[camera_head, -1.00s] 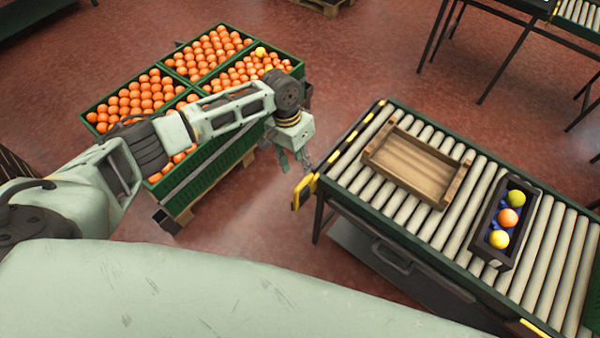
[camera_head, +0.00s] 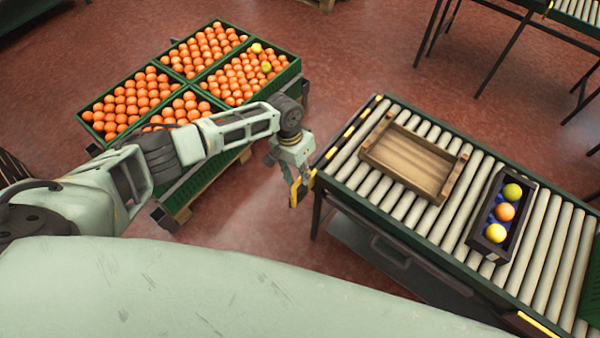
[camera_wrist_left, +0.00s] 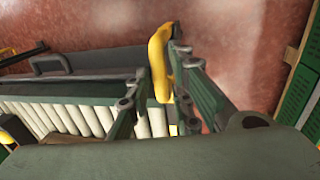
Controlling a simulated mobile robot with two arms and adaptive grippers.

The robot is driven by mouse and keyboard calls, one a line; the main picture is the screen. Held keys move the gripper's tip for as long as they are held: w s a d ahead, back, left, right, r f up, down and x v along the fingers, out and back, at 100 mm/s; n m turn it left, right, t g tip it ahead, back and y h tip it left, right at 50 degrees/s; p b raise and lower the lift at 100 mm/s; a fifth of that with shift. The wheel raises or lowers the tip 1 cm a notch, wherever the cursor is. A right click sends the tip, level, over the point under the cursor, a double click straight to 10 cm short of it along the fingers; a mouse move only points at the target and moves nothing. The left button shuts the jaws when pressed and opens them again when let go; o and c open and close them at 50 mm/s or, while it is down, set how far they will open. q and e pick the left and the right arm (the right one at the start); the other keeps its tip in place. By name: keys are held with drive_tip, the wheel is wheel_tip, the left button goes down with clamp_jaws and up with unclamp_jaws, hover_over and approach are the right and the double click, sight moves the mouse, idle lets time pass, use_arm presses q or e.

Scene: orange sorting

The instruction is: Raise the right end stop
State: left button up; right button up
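The end stop is a yellow-and-black striped bar (camera_head: 350,131) across the picture-left end of the roller conveyor. Its yellow handle (camera_head: 296,188) sticks out past that end. My left gripper (camera_head: 283,171) is at this handle, pointing down. In the left wrist view the handle (camera_wrist_left: 160,62) stands between the two fingers of my left gripper (camera_wrist_left: 160,75). The fingers are apart, one on each side and close to it; I cannot tell whether they touch it. The stop looks low, near roller level. My right gripper is out of view.
A wooden tray (camera_head: 454,179) and a dark box (camera_head: 478,241) with several coloured fruits sit on the rollers (camera_head: 430,215). Green crates (camera_head: 247,154) of oranges stand left of the conveyor. Red floor is clear between them. Another yellow strip (camera_head: 539,325) shows at bottom right.

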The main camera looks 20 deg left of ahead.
use_arm(q)
clamp_jaws()
wheel_tip(320, 180, up, 8)
drive_tip(key=p, duration=0.7)
drive_tip(key=shift+w+d+f, duration=0.1)
drive_tip(key=shift+f, duration=0.15)
drive_tip(key=shift+w, duration=0.1)
drive_tip(key=shift+o, duration=0.4)
unclamp_jaws()
drive_tip(key=o, duration=0.3)
drive_tip(key=shift+s, duration=0.2)
drive_tip(key=shift+o, duration=0.2)
